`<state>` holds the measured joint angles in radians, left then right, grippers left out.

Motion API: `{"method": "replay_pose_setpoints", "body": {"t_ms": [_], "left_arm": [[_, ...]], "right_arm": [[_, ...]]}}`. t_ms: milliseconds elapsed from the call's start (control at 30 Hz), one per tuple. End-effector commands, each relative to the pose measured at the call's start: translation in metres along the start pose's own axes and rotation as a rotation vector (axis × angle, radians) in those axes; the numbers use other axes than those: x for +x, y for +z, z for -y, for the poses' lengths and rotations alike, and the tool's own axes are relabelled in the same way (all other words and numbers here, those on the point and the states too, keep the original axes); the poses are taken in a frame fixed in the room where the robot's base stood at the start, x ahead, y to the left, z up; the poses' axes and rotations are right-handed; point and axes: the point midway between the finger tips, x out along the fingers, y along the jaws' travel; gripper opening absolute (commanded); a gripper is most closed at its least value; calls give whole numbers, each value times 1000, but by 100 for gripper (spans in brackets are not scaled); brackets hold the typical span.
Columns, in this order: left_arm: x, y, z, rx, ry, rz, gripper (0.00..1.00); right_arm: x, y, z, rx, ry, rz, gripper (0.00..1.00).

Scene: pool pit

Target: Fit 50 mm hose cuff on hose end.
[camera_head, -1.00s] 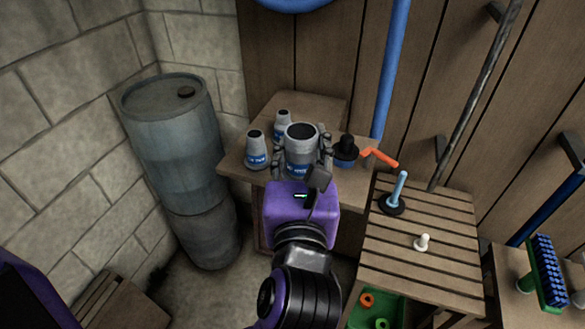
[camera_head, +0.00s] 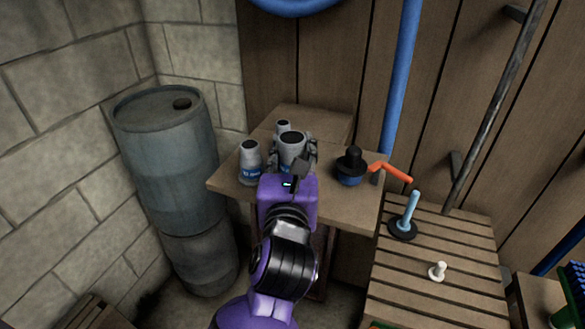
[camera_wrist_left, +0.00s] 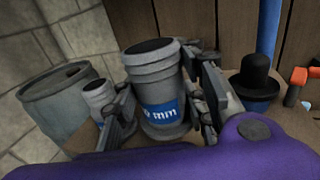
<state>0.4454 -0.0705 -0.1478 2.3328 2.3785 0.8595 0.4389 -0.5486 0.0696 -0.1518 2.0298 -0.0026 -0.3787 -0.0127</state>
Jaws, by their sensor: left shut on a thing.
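My left gripper (camera_head: 292,157) is shut on the largest grey cuff (camera_head: 292,140), which has a dark open top and stands upright between the fingers. In the left wrist view, the cuff (camera_wrist_left: 155,70) has a blue label; only its end, "0 mm", reads clearly. My left gripper (camera_wrist_left: 165,110) has a finger on each side of it. Whether the cuff touches the tabletop is hidden. Two smaller grey cuffs stand on the table, one at left (camera_head: 250,163) and one behind (camera_head: 283,127). A blue hose (camera_head: 290,6) shows at the top edge; I cannot make out its end.
A black-topped blue piece (camera_head: 351,165) stands right of the gripper on the wooden table (camera_head: 225,180). An orange handle (camera_head: 392,172), a plunger (camera_head: 407,215) and a white piece (camera_head: 437,271) are further right. A blue barrel (camera_head: 165,150) stands left. A blue pipe (camera_head: 403,75) runs behind.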

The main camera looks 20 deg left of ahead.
Motion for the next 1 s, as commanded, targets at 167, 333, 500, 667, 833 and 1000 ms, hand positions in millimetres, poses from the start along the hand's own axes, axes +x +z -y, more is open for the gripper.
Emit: {"method": "replay_pose_setpoints", "body": {"t_ms": [167, 333, 500, 667, 833, 1000], "left_arm": [[8, -22, -2, 1, 3, -5, 11], [8, -35, -2, 0, 1, 0, 11], [8, -35, -2, 0, 0, 1, 11], [8, -39, -1, 1, 0, 0, 11], [8, -40, -1, 1, 0, 0, 50], [8, -40, -1, 0, 0, 0, 58]], "right_arm": [[-1, 4, -1, -2, 1, 7, 0], [-1, 5, -2, -2, 2, 9, 0], [-1, 7, -2, -3, 1, 12, 0], [0, 9, -2, -3, 1, 14, 0], [0, 8, -2, -4, 1, 13, 0], [0, 5, -2, -4, 1, 7, 0]]}}
